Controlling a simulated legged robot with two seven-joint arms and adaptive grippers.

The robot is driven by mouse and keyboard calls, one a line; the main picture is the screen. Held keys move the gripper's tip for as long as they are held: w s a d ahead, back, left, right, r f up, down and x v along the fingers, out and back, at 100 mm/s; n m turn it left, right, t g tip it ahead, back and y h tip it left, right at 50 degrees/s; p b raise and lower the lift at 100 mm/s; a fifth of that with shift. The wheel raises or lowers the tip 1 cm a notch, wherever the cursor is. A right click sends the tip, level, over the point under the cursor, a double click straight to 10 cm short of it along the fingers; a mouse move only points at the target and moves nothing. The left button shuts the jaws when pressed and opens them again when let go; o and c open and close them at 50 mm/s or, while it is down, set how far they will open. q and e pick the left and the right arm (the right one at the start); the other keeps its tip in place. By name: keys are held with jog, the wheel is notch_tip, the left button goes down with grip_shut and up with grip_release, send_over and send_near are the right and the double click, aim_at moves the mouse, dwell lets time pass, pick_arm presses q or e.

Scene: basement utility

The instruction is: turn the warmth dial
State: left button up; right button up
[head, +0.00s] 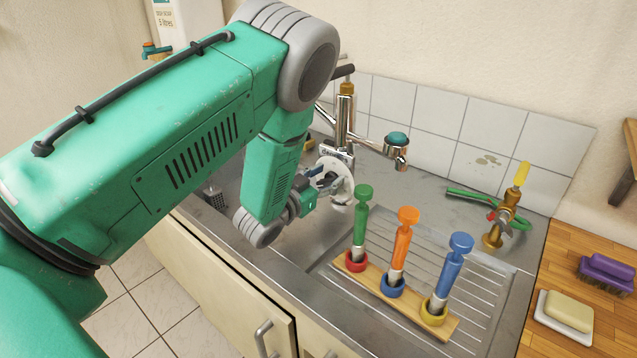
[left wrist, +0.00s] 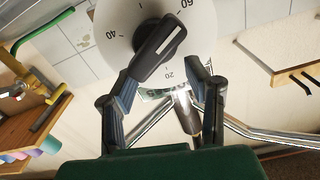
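The warmth dial is a white disc (head: 340,166) below the tap body over the sink. In the left wrist view the disc (left wrist: 115,28) shows the marks 20, 40 and 60. A dark knob (left wrist: 158,47) with a white line crosses it, the line pointing to the upper right, near the 60. My left gripper (head: 326,184) is in front of the dial. In the left wrist view its fingers (left wrist: 164,74) are apart, with the knob's lower end between or just ahead of the tips, close to the left one. I cannot tell whether they touch. My right gripper is not in view.
A wooden rack (head: 380,290) with green, orange and blue handled tools stands on the drainer. A chrome spout (head: 395,152) and a brass tap (head: 505,220) are to the right. Soap (head: 568,310) and a purple brush (head: 606,272) lie on the wooden counter.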

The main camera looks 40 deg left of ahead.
pick_arm(q)
jog(key=s+a+b, duration=0.1)
jog(key=s+b, duration=0.4)
jog(key=s, duration=1.1)
jog(key=shift+a+b, duration=0.25)
jog(key=shift+b, duration=0.05)
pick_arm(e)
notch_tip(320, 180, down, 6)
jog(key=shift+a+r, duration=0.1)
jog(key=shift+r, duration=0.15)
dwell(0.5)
pick_arm(q)
jog(key=shift+w, duration=0.1)
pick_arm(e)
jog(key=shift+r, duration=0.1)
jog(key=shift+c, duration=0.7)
